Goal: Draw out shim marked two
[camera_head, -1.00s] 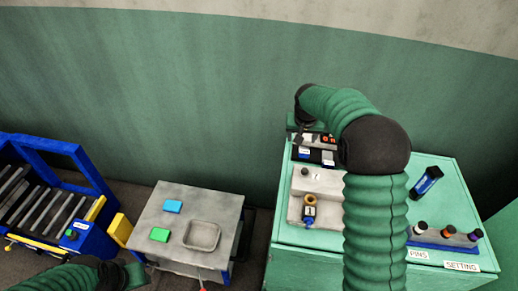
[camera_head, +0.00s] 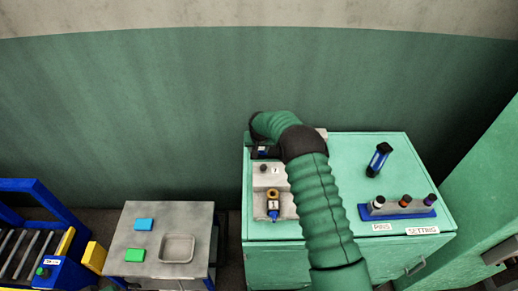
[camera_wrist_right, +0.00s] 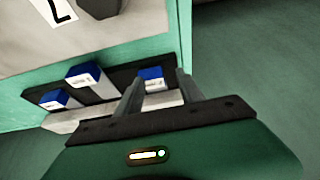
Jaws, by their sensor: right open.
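Blue-topped shims with pale labels sit in a dark rack (camera_wrist_right: 118,73): a left one (camera_wrist_right: 53,98), a middle one (camera_wrist_right: 86,76) and a right one (camera_wrist_right: 152,78) in the right wrist view. Their label marks are too small to read. My right gripper (camera_wrist_right: 161,78) is open, its fingers on either side of the right shim; whether they touch it I cannot tell. In the head view one blue top (camera_head: 262,152) shows at the cabinet's back left, and my right arm hides most of the rack.
A blue-ended cylinder (camera_head: 378,160) and a pin holder (camera_head: 398,212) are to the right. A grey table (camera_head: 130,210) with a tray (camera_head: 177,248) stands left.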

